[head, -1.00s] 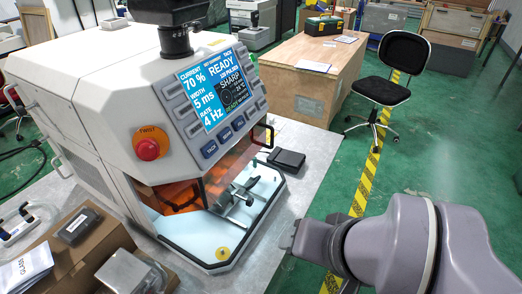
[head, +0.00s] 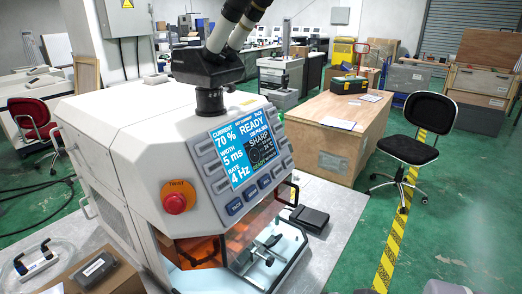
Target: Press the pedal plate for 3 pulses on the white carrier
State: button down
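A flat black plate-like box (head: 310,218), which looks like the pedal plate, lies on the grey bench top just right of the welding machine (head: 130,150). The machine's screen (head: 245,151) reads READY and SHARP, with current 70 %, width 5 ms and rate 4 Hz. Behind the orange-tinted window, the open-sided chamber holds a grey metal fixture (head: 262,249). I cannot make out a white carrier there. My gripper is out of the picture; only a sliver of my arm shows at the bottom right edge, apart from the black plate.
A red TWIST knob (head: 175,203) is on the machine's front, and a microscope (head: 225,50) stands on top. A cardboard box (head: 122,278) is at the lower left. A wooden crate table (head: 325,138) and black chair (head: 422,125) stand beyond.

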aim_at(316, 218)
jog(key=i+l+u, duration=0.2)
jog(key=u, duration=0.2)
jog(key=i+l+u, duration=0.3)
jog(key=u, duration=0.15)
jog(key=i+l+u, duration=0.15)
jog(key=l+u, duration=0.25)
jog(key=i+l+u, duration=0.15)
jog(key=l+u, duration=0.3)
jog(key=j, duration=0.1)
